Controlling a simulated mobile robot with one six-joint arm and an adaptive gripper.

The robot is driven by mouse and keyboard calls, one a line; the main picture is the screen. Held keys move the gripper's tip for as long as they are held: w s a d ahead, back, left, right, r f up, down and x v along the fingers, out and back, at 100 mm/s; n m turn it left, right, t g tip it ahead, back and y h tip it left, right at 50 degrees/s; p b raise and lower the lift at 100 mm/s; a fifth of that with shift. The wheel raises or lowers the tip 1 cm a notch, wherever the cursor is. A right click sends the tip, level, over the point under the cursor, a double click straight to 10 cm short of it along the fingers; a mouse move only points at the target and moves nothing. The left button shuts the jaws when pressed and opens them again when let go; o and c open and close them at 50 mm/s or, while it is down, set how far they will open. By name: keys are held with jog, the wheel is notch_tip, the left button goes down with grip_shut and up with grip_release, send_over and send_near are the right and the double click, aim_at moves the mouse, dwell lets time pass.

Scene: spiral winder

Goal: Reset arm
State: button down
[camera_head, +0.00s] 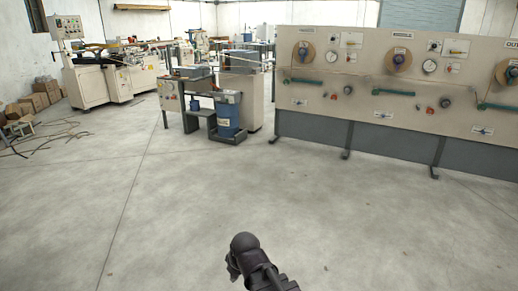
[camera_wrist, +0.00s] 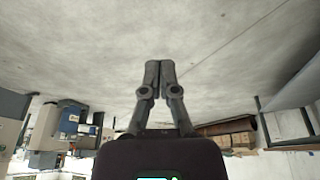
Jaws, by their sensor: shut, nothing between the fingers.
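My gripper shows in the wrist view (camera_wrist: 159,68) with its two fingers together at the tips and nothing between them. Behind the fingers there is only bare grey floor, and the room appears upside down. In the head view, part of my arm shows at the bottom centre, over open floor. It touches nothing there.
A long panel with spools and gauges (camera_head: 375,80) stands at the right on dark feet. A cream machine (camera_head: 90,85), cardboard boxes (camera_head: 40,97) and loose cables (camera_head: 45,137) are at the left. The near floor is clear.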

jog(key=s+d+m+g+h, duration=0.15)
jog(key=d+m, duration=0.75)
jog(key=d, duration=1.5)
notch_tip(320, 180, up, 21)
jog(key=p, duration=2.1)
jog(key=shift+w+d+f+g+h+p, duration=0.15)
jog(key=shift+d+g+h+p, duration=0.15)
jog(key=shift+g+h, duration=0.15)
